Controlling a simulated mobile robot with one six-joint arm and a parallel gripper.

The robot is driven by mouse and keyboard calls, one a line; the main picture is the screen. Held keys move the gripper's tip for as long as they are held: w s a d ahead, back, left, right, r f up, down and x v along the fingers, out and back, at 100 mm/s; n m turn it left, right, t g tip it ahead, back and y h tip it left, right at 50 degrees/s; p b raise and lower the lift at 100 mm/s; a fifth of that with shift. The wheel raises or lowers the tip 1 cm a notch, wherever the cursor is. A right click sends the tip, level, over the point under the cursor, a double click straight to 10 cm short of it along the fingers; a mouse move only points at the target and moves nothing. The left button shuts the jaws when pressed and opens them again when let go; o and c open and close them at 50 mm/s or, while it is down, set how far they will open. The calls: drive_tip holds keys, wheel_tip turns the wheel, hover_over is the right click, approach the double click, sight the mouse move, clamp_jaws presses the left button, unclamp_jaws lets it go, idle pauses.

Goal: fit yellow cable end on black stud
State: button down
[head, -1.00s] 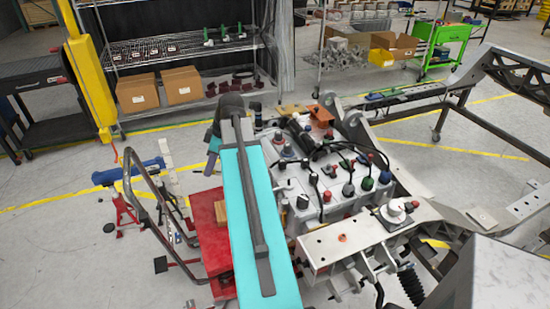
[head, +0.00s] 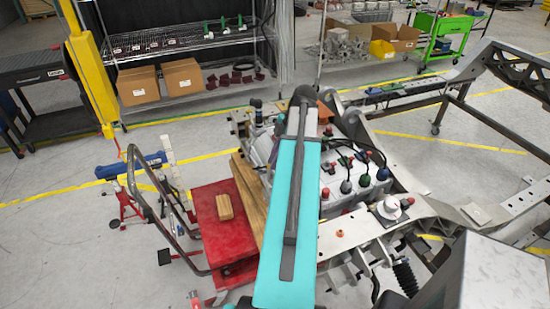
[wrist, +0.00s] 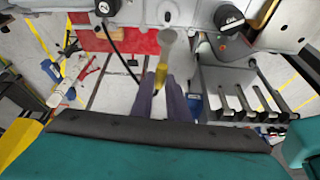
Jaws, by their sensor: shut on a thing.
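In the wrist view my gripper (wrist: 161,82) has its two dark fingers closed around a small yellow piece, the yellow cable end (wrist: 160,76). I cannot tell which, if either, is the black stud. The gripper is apart from both. In the head view my arm hides the gripper and the cable end.
The grey chassis fixture (head: 345,236) carries several black, red, blue and green caps right of my arm. A red cart (head: 213,238) with a wooden block (head: 225,206) stands to the left. A black cable (wrist: 122,48) hangs left of the gripper in the wrist view.

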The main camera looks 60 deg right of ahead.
drive_tip(key=shift+f, duration=0.2)
drive_tip(key=shift+f+b, duration=1.3)
drive_tip(key=shift+f, duration=1.05)
drive_tip(key=shift+f+b, duration=1.35)
drive_tip(key=shift+f, duration=0.55)
idle(0.5)
drive_tip(key=c, duration=1.6)
unclamp_jaws()
drive_tip(key=shift+c, duration=0.2)
drive_tip(key=shift+r, duration=0.1)
drive_tip(key=shift+r+p, duration=1.8)
drive_tip(key=shift+r, duration=1.6)
